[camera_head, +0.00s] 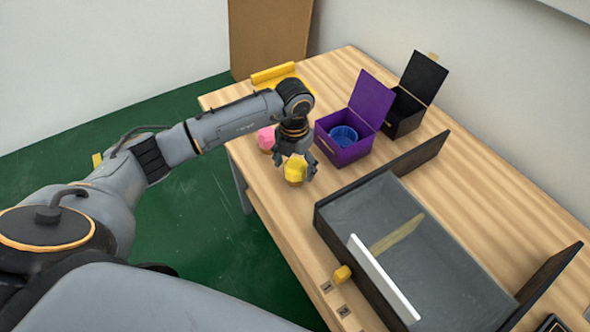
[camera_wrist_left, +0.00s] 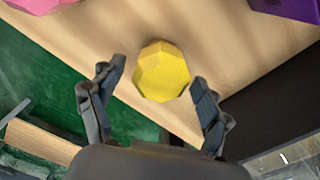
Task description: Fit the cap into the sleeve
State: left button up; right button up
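A yellow faceted piece (camera_head: 294,170), which may be the cap, is near the table's left edge. It also shows in the left wrist view (camera_wrist_left: 162,72). My left gripper (camera_head: 296,178) is open above it, with one finger on each side. In the left wrist view gaps show between the piece and both fingers (camera_wrist_left: 158,78). A round blue open ring or cup (camera_head: 343,134), which may be the sleeve, sits inside an open purple box (camera_head: 340,155) to the right of the gripper. My right gripper is not in view.
A pink piece (camera_head: 266,138) lies behind the gripper at the table's left edge. A black box (camera_head: 404,118) stands open behind the purple one. A large grey-bottomed tray (camera_head: 440,275) with a white bar (camera_head: 382,278) fills the near right. A yellow holder (camera_head: 272,74) is at the far end.

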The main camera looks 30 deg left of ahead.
pick_arm(q)
jog(key=c, duration=1)
jog(key=shift+r, duration=0.1)
